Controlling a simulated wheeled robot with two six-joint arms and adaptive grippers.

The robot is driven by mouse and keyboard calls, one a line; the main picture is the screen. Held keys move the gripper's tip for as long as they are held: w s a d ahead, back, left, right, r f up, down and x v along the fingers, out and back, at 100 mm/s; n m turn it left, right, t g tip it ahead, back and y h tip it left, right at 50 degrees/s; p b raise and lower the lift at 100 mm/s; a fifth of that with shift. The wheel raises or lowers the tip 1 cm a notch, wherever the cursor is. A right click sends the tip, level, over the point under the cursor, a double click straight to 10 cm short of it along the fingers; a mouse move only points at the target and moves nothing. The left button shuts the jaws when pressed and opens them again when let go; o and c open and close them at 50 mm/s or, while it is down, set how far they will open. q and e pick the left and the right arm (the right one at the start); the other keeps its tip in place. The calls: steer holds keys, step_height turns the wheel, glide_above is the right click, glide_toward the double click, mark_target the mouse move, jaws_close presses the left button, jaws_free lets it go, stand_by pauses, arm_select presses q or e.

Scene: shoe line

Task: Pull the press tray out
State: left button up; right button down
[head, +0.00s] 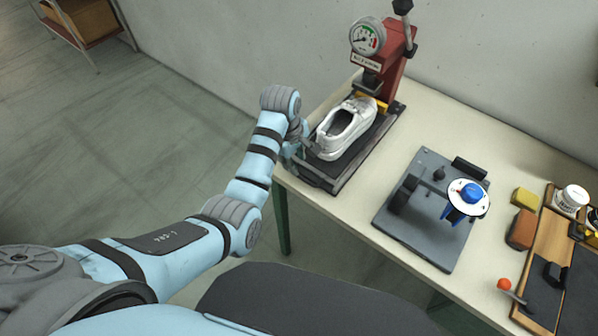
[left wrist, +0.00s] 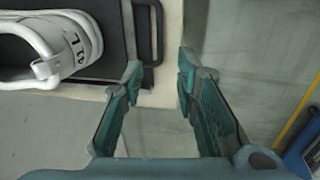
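The press tray (head: 333,182) is a dark flat plate that sticks out from the red press (head: 392,70) at the back of the table. A white shoe (head: 343,130) lies on it; its heel, marked "41 L", shows in the left wrist view (left wrist: 72,45). The tray's dark bar handle (left wrist: 160,35) is at its edge. My left gripper (head: 306,146) is beside the tray's left front corner. In the left wrist view my left gripper (left wrist: 160,72) is open and empty, its left fingertip close to the handle's end. I cannot tell whether they touch. My right gripper is not in view.
A grey fixture plate (head: 430,240) with a blue-knobbed wheel stands right of the tray. Yellow and brown blocks (head: 523,215), a white jar (head: 572,198) and a wooden tool board (head: 540,300) are farther right. Open floor lies left of the table.

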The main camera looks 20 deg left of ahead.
mark_target(300, 176)
arm_select(q)
steer(key=f, duration=0.2)
steer(key=w+f+b, duration=0.1)
steer(key=f, duration=0.5)
steer(key=shift+w+d+b, duration=0.25)
steer(key=shift+b, duration=0.05)
steer(key=shift+c, duration=0.2)
jaws_close()
